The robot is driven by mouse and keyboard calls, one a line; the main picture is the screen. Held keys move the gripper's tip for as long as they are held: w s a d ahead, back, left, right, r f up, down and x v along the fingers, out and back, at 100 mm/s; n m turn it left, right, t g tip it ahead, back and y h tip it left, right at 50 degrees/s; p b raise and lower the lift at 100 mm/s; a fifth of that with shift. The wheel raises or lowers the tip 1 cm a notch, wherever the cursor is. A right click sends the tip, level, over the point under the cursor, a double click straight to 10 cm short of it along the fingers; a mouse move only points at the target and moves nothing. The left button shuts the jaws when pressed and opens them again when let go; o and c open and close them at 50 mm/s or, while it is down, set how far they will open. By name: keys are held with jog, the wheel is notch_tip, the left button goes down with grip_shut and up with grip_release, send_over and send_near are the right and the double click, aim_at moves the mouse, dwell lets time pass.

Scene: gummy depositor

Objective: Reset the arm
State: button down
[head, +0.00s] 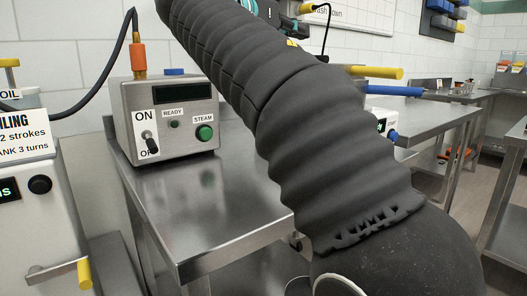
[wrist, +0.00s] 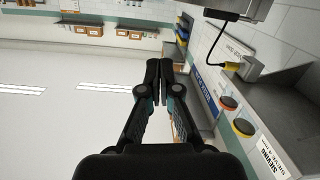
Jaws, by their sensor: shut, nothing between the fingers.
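My arm, in a dark ribbed sleeve, crosses the head view from the lower right up to the top, and its end is out of that view. In the wrist view my gripper (wrist: 160,65) is shut with its black fingers together and nothing between them. It points into open air, with the ceiling and wall shelves behind it and the view turned on its side. The fingers touch nothing that I can see.
A steel control box (head: 170,115) with a switch and green button stands on a steel table (head: 205,210), left of my arm. A white machine (head: 40,215) is at far left. Another steel table (head: 425,125) is at right. A yellow-tipped cable (wrist: 232,66) shows in the wrist view.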

jog(key=s+d+f+n+y, duration=0.2)
jog(key=d+f, duration=0.1)
jog(key=f, duration=0.3)
jog(key=s+d+f+n+g+y, duration=0.1)
jog(key=s+d+f+n+y, duration=0.1)
jog(key=f, duration=0.5)
jog(key=s+d+f+n+g+y, duration=0.1)
jog(key=s+d+f+n+y, duration=0.1)
jog(key=d+f, duration=0.3)
jog(key=shift+s+f+n, duration=0.2)
jog(key=shift+f+n, duration=0.05)
jog(key=shift+f, duration=0.25)
jog(key=shift+s+f+n, duration=0.2)
jog(key=shift+f+n, duration=0.05)
jog(key=shift+f, duration=0.2)
jog(key=s+f+g+y, duration=0.1)
jog(key=s+f+y, duration=0.1)
jog(key=s+f, duration=0.4)
jog(key=s+f+g+y, duration=0.1)
jog(key=s+f+y, duration=0.1)
jog(key=s+f, duration=0.5)
jog(key=s+f+n+g+y, duration=0.1)
jog(key=s+f+y, duration=0.2)
jog(key=f, duration=1.2)
jog(key=s, duration=0.3)
jog(key=shift+s+a, duration=0.25)
jog(key=shift+a, duration=0.1)
